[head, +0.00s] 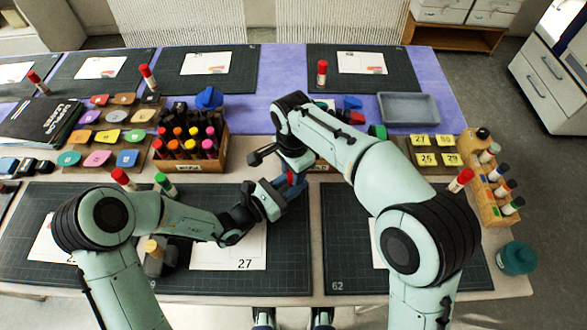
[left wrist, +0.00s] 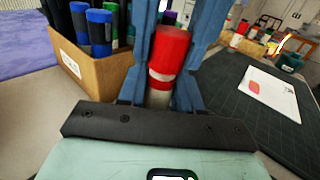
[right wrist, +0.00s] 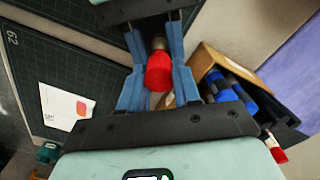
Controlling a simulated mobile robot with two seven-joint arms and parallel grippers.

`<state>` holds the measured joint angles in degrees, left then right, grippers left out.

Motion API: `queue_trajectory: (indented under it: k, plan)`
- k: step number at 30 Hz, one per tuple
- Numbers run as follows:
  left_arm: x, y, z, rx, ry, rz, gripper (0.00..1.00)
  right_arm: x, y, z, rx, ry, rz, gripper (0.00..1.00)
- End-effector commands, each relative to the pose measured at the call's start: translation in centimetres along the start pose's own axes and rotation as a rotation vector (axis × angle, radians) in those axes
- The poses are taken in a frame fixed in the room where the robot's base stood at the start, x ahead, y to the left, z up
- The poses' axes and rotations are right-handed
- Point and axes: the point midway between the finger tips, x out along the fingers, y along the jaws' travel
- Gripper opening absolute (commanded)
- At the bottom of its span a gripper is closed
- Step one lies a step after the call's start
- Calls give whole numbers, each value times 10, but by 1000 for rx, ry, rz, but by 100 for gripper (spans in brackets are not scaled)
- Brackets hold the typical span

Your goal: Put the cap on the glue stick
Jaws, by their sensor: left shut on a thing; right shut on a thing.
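The red cap (left wrist: 171,45) shows in the left wrist view at the top of the glue stick (left wrist: 159,97), which has a white band, a red band and a pale lower body. My left gripper (head: 284,191) is shut on the glue stick. My right gripper (head: 291,174) is shut on the cap, which shows red in the right wrist view (right wrist: 159,73). The two grippers face each other closely above the table's middle. In the head view, fingers and arms mostly hide both parts. Cap and stick look in line and touching; how far the cap is seated I cannot tell.
A wooden box of markers (head: 190,165) stands left of the grippers. Right are a wooden rack of glue sticks (head: 492,190), a grey tray (head: 408,108) and a teal jar (head: 517,257). Cutting mats (head: 290,270) with cards cover the front. Red-capped sticks stand around the table.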

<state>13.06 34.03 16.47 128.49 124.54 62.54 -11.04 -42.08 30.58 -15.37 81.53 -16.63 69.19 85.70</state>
Motion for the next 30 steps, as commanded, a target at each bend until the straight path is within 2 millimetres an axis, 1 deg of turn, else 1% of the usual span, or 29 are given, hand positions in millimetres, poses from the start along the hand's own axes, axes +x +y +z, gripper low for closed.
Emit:
queue_trajectory:
  k: [30]
  plan:
    - [0,-1,1,1,-4,-2,0,18,1,-1,7,-2,10,5]
